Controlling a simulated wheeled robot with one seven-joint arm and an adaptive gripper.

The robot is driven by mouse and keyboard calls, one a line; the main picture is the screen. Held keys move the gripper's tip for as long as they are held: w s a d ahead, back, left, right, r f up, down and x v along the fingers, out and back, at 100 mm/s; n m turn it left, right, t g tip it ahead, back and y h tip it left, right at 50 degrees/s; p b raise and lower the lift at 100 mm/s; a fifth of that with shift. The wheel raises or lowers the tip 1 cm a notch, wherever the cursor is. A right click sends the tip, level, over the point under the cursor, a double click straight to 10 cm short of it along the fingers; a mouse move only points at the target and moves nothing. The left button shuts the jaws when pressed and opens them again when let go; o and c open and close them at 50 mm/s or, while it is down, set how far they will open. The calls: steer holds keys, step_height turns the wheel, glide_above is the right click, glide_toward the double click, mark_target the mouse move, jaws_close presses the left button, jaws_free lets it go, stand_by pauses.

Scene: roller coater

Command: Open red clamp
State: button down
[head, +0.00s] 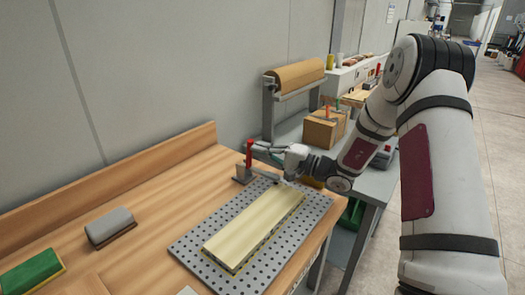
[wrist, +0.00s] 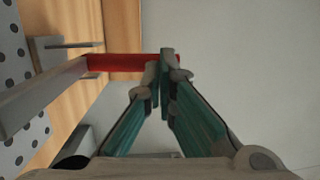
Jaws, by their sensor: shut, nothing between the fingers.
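The red clamp (head: 249,154) stands at the back of the workbench, by the far left corner of the perforated plate. Its red handle points up from a grey base, and a grey bar runs from it towards the plate. In the wrist view its red handle (wrist: 130,61) lies sideways, with the grey bar (wrist: 42,96) at left. My gripper (wrist: 167,58) is shut and empty, its fingertips at the handle's free end; I cannot tell whether they touch. In the head view my gripper (head: 262,147) is beside the upper part of the handle.
A pale board (head: 255,228) lies on the perforated plate (head: 190,252). A grey block (head: 110,227) and a green block (head: 32,272) lie on the wooden bench (head: 150,200) at left. A grey side table with a brown roll (head: 295,76) and a cardboard box (head: 322,130) stands behind.

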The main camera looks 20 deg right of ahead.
steer(key=shift+w+a+r+g+h, duration=0.2)
steer(key=shift+r+g+h, duration=0.1)
steer(key=shift+w+a+r+m+g+h+p, duration=0.15)
steer(key=shift+w+a+r+g+h+p, duration=0.2)
steer(key=shift+w+g+h, duration=0.2)
steer(key=shift+w+a+r+m+g+h+p, duration=0.15)
steer(key=shift+w+a+r+g+h+p, duration=0.1)
steer(key=shift+w+a+r+g+h, duration=0.4)
steer(key=shift+w+a+g+h, duration=0.2)
steer(key=shift+w+g+h, duration=0.3)
steer(key=shift+w+a+f+m+g+h, duration=0.15)
steer(key=shift+w+a+g+h, duration=0.35)
steer(key=shift+w, duration=0.2)
steer(key=shift+w+a+f+m+g+h, duration=0.1)
steer(key=shift+w+a+m+g+h, duration=0.1)
steer(key=shift+w+a+g+h, duration=0.4)
steer(key=shift+w+a+f+m+g+h, duration=0.15)
steer(key=shift+w+a+g+h, duration=0.2)
steer(key=shift+w+g, duration=0.35)
steer(key=shift+w+a, duration=0.1)
